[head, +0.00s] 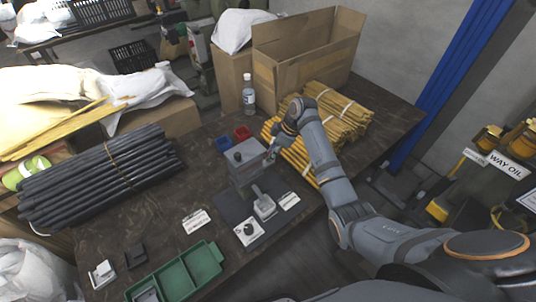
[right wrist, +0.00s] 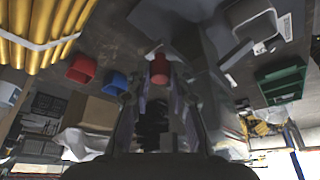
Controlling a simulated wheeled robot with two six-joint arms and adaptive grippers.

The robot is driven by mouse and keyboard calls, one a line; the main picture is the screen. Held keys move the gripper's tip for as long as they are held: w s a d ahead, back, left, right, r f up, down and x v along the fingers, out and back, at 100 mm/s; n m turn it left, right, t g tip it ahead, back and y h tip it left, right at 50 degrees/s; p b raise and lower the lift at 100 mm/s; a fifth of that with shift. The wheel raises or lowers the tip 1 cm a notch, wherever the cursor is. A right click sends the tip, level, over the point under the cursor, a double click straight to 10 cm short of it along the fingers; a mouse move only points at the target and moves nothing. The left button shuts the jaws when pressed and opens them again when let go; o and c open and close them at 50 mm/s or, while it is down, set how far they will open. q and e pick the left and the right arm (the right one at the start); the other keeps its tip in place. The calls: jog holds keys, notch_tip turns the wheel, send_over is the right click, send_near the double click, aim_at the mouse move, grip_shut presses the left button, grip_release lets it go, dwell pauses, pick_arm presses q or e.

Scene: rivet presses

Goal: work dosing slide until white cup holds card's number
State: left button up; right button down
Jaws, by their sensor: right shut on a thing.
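My left gripper is out of view.
A white box with a black dial (head: 248,233) is at the plate's front. Red (head: 242,133) and blue (head: 223,143) bins stand behind the device. Yellow rod bundles (head: 338,112) lie behind my right arm. A green tray (head: 205,262) sits front left.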

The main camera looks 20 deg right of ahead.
jog(key=shift+w+d, duration=0.2)
jog(key=shift+d, duration=0.3)
jog(key=shift+w+d, duration=0.15)
jog(key=shift+d, duration=0.35)
jog(key=c, duration=1.5)
grip_release()
jog(key=shift+o, duration=0.2)
jog(key=shift+d, duration=0.15)
jog(key=v, duration=1.2)
jog(key=shift+o, duration=0.2)
